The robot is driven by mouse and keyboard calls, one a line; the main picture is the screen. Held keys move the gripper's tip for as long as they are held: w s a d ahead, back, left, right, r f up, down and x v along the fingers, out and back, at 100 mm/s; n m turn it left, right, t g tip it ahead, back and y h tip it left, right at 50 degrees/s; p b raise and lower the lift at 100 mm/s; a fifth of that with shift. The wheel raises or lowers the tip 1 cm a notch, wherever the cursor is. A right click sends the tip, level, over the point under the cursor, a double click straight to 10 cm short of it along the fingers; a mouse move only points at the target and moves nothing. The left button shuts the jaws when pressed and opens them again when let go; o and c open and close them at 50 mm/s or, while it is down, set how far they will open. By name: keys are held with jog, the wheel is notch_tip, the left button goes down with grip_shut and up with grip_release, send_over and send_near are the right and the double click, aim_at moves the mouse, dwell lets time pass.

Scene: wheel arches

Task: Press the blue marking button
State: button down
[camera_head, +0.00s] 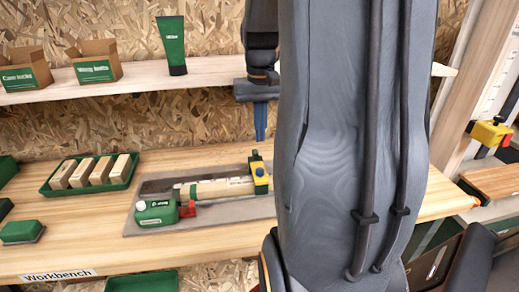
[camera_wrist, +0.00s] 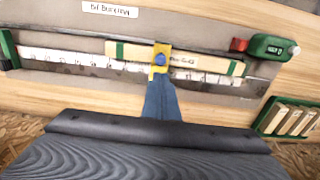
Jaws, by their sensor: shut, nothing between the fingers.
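In the wrist view the blue button (camera_wrist: 160,59) shows on the yellow block (camera_wrist: 161,47), just beyond my fingertips. My gripper (camera_head: 260,136) points down with its blue fingers together and empty. In the head view its tips are above the button with a visible gap. In the wrist view my gripper (camera_wrist: 160,82) overlaps the near edge of the yellow block; whether it touches I cannot tell there.
A pale wooden strip (camera_head: 217,189) lies in the jig on a grey plate (camera_head: 240,212). A green unit (camera_head: 156,213) with a red part (camera_head: 188,209) is at its left end. A green tray (camera_head: 118,182) of wooden blocks stands left. A shelf (camera_head: 200,76) runs behind.

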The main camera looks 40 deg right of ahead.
jog(key=shift+r, duration=1.2)
